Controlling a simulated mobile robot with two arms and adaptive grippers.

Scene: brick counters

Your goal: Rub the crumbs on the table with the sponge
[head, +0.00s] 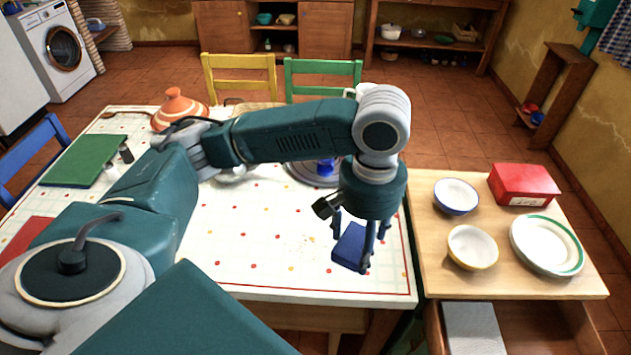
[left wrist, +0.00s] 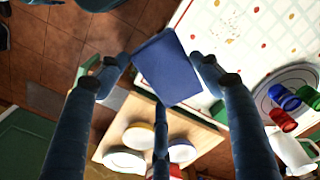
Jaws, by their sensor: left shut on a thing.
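My left gripper (head: 362,243) hangs down over the front right part of the patterned table (head: 236,262). It is shut on a dark blue sponge (head: 348,248), which also shows between the fingers in the left wrist view (left wrist: 167,68). The sponge is tilted, and I cannot tell whether it touches the table. Small brown crumbs (head: 311,241) lie scattered just left of the sponge; they also show in the left wrist view (left wrist: 232,22). My right gripper is not in view.
A wooden side counter (head: 424,210) at the right carries two bowls (head: 472,247), a stack of plates (head: 547,245) and a red box (head: 523,184). A round tray (head: 303,172) with a blue cup (head: 326,168) stands behind my arm. A tagine (head: 176,106) is farther left.

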